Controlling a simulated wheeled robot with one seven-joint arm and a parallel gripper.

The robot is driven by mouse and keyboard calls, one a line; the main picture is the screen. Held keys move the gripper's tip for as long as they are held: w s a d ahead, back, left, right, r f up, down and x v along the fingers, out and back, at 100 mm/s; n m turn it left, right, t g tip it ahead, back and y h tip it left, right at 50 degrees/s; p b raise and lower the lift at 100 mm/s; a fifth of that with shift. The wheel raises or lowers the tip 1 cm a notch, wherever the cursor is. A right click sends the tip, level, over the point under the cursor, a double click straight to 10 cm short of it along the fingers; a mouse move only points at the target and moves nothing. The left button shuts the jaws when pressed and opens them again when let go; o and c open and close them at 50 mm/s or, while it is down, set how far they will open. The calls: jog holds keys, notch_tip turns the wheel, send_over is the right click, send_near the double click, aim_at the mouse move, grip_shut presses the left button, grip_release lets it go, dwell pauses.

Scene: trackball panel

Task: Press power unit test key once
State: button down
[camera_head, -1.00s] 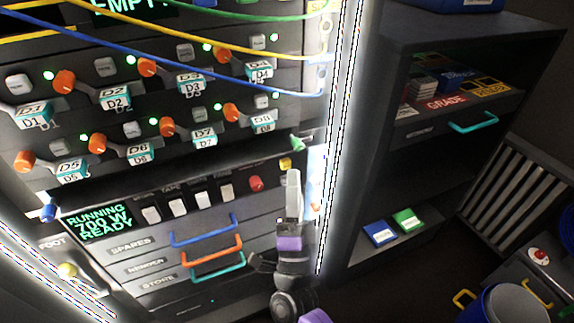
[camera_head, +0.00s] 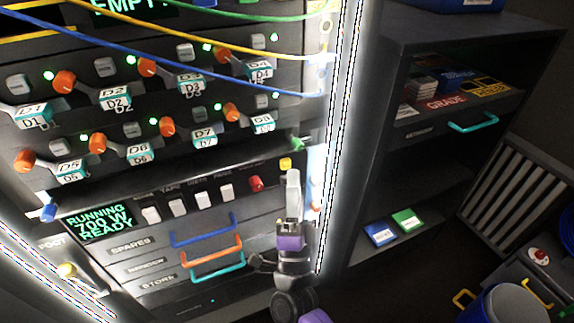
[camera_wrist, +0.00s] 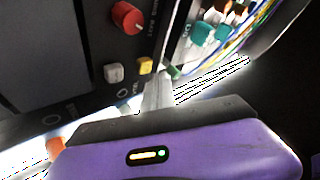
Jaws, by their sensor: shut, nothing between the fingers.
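The power unit panel has a display (camera_head: 100,222) reading "RUNNING 700 W READY", several white switches, a red knob (camera_head: 256,183) and a small yellow key (camera_head: 285,164). In the wrist view the red knob (camera_wrist: 127,17), a pale grey key (camera_wrist: 114,73) and the yellow key (camera_wrist: 145,66) show close up. Their labels are too small to read, so I cannot tell which is the test key. My gripper (camera_head: 293,174) is shut and empty at the panel's right end, just below the yellow key. In the wrist view its fingertips (camera_wrist: 158,84) appear beside that key; contact cannot be told.
Blue, yellow and green cables cross above, over rows of orange knobs. Drawers with blue (camera_head: 202,231), orange and teal handles lie below the panel. A bright lit strip edges the rack beside my gripper. A dark shelf unit (camera_head: 375,150) stands to the right.

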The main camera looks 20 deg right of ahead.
jog(key=shift+w, duration=0.15)
jog(key=shift+w+b, duration=0.25)
jog(key=shift+b, duration=0.1)
jog(key=shift+w+b, duration=0.3)
jog(key=shift+w, duration=0.15)
dwell(0.7)
jog(key=shift+s, duration=0.9)
jog(key=s+p, duration=0.1)
jog(key=s, duration=0.4)
jog(key=shift+p, duration=0.4)
dwell(0.7)
